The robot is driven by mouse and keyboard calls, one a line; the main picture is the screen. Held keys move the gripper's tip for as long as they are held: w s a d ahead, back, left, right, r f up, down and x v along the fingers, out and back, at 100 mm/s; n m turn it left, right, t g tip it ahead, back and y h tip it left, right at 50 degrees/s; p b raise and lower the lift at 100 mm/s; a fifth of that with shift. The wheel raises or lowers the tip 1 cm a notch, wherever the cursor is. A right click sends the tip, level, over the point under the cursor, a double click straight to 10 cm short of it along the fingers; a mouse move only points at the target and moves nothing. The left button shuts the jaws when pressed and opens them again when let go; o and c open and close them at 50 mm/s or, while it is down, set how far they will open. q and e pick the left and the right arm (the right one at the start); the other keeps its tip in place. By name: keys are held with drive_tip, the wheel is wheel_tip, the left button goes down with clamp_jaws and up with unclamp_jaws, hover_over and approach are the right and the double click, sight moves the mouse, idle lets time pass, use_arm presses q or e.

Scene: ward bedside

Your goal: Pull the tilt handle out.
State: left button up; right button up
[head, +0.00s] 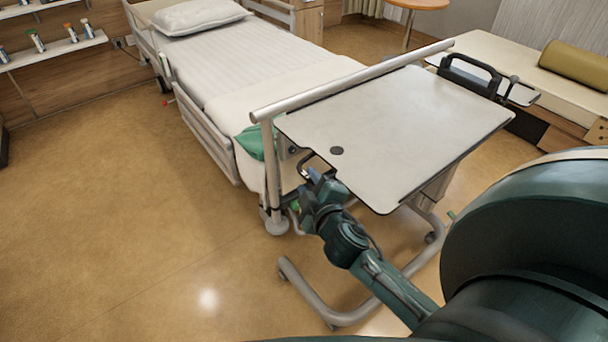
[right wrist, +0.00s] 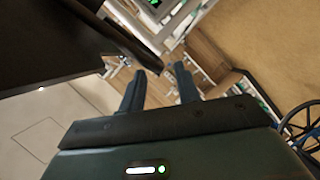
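My right gripper (head: 320,178) is right below and in front of this handle, close to the tabletop's edge. In the right wrist view the two fingers (right wrist: 160,69) stand apart with a gap between them. A dark bar (right wrist: 130,42) ends near the fingertips there; I cannot tell whether it touches them. Nothing is clearly held. My left gripper is not in view.
The tabletop's near edge overhangs beside my right gripper. The table's grey tubular base (head: 330,315) stands below. A bed (head: 235,75) with a green cloth (head: 250,142) at its foot is behind. A black handle (head: 470,75) is at the table's far end. The floor at left is clear.

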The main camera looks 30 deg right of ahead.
sight(304, 174)
drive_tip(key=shift+x, duration=2.05)
drive_tip(key=shift+c, duration=0.3)
drive_tip(key=c, duration=0.6)
drive_tip(key=shift+s, duration=0.1)
clamp_jaws()
